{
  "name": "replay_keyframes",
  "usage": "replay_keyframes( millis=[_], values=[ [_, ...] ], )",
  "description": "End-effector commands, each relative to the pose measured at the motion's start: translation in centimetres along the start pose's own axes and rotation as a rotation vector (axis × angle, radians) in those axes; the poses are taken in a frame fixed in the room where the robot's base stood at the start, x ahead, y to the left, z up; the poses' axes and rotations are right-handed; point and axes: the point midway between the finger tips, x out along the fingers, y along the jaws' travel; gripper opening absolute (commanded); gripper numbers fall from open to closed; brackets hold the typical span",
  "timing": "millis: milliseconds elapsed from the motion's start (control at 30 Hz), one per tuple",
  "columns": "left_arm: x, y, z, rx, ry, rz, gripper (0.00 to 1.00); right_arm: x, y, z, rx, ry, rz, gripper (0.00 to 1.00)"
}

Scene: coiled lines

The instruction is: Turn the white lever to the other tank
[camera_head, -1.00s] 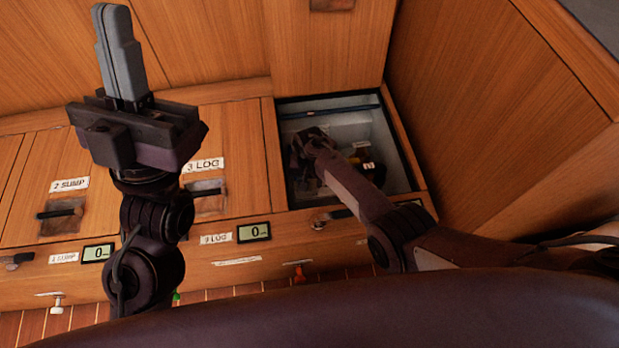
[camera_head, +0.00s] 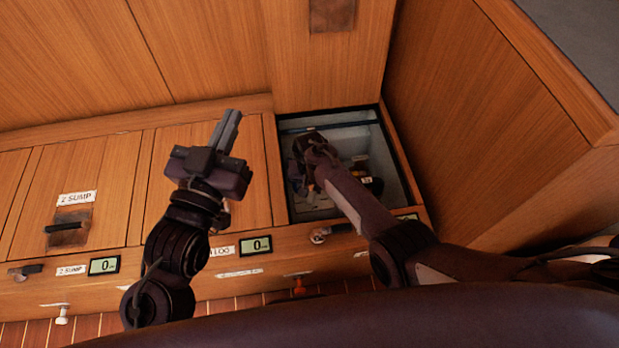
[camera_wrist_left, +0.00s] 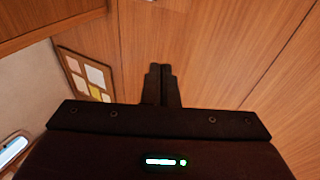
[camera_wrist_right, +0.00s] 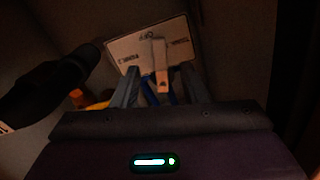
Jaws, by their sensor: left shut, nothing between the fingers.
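The white lever (camera_wrist_right: 161,66) shows in the right wrist view, in front of a pale label plate (camera_wrist_right: 125,48). The plate has "OFF" at its top and small words at both sides that I cannot read surely. The lever runs nearly straight down the picture from near "OFF". My right gripper (camera_wrist_right: 160,88) is open, with one finger on each side of the lever's lower end; I cannot tell whether either touches it. In the head view my right gripper (camera_head: 303,172) is down inside the open compartment and hides the lever. My left gripper (camera_head: 229,131) is shut and empty above the wooden lids.
The open compartment (camera_head: 284,190) has narrow walls around my right arm. A dark rounded part (camera_wrist_right: 50,85) lies left of the right gripper. Closed lids, one marked "2 SUMP" (camera_head: 76,198), and small displays (camera_head: 104,265) lie left. A wooden panel (camera_head: 480,130) stands at the right.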

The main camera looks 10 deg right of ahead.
Motion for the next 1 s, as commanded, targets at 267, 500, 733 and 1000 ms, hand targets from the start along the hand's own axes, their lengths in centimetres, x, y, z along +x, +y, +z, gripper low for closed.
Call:
replay_keyframes(
  millis=[267,500,733,1000],
  values=[
    [-1.8,0.4,6.6,-0.015,-0.315,0.004,0.0,-1.7,0.0,0.1,0.0,-0.001,0.0,0.4],
    [-4.2,0.8,11.1,-0.026,-0.541,0.01,0.0,-2.8,0.0,0.0,0.0,0.0,0.0,0.4],
    [-5.6,1.0,12.9,-0.031,-0.641,0.013,0.0,-3.2,0.0,0.0,0.0,-0.001,0.001,0.4],
    [-5.8,1.1,13.2,-0.031,-0.652,0.014,0.0,-3.2,0.0,0.0,0.0,-0.001,0.0,0.4]
  ],
)
